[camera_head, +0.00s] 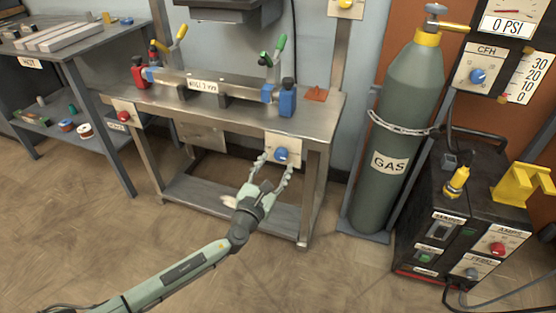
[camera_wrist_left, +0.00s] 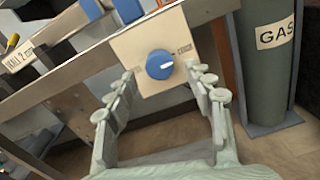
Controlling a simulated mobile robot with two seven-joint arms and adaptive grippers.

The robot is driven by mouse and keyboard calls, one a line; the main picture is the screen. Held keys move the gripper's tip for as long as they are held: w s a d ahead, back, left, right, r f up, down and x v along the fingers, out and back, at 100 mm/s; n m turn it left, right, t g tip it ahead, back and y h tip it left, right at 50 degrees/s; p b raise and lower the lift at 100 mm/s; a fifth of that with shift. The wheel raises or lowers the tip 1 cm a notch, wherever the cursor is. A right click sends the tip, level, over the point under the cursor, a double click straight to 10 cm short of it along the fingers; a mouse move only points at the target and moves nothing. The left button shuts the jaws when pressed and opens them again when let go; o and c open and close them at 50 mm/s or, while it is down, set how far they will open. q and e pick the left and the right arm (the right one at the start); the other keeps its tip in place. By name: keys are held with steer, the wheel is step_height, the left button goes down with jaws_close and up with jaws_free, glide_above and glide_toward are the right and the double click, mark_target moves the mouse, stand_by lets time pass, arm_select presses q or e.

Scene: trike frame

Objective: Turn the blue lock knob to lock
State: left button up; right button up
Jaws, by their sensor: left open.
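The blue lock knob (camera_head: 281,154) is on a pale square plate (camera_head: 292,142) at the front right of the metal workbench. In the left wrist view the knob (camera_wrist_left: 160,64) is round, with a white pointer mark aimed right toward small lettering on the plate. My left gripper (camera_head: 275,168) is open, its fingers spread to either side of the plate's lower part. In the wrist view its fingertips (camera_wrist_left: 165,82) are left and right of the knob, apart from it, with nothing between them but the knob ahead. My right gripper is not in view.
The workbench (camera_head: 318,118) carries a clamped bar, red and blue clamps and toggle levers. A red knob (camera_head: 124,117) is at its front left. A grey gas cylinder (camera_head: 398,120) and a black welder (camera_head: 440,215) stand to the right. The floor in front is clear.

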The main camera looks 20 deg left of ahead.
arm_select(q)
steer(key=s, duration=0.8)
steer(key=shift+s+a, duration=0.15)
steer(key=shift+s, duration=0.25)
steer(key=shift+a, duration=0.1)
steer(key=s+a+f+n+g+y+p, duration=0.2)
steer(key=s+a+f+n+g+y, duration=0.25)
steer(key=n, duration=0.75)
steer(key=s+a+f+n+g+y+p, duration=0.2)
steer(key=s+a+n+g, duration=0.35)
steer(key=n, duration=0.75)
steer(key=s+d+f+n+g+h, duration=0.1)
steer(key=s+f+n+g+h, duration=0.1)
steer(key=s+n, duration=0.4)
steer(key=s+d+f+n+g+h+p, duration=0.1)
steer(key=s+d+f+n+g+h, duration=0.1)
steer(key=s+n, duration=0.4)
steer(key=shift+s+d+f+g, duration=0.3)
steer(key=shift+s+f+g, duration=0.1)
steer(key=shift+s+f, duration=0.3)
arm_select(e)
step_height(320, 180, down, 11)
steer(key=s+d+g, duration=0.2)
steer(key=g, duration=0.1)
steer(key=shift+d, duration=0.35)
arm_select(q)
steer(key=shift+w, duration=0.1)
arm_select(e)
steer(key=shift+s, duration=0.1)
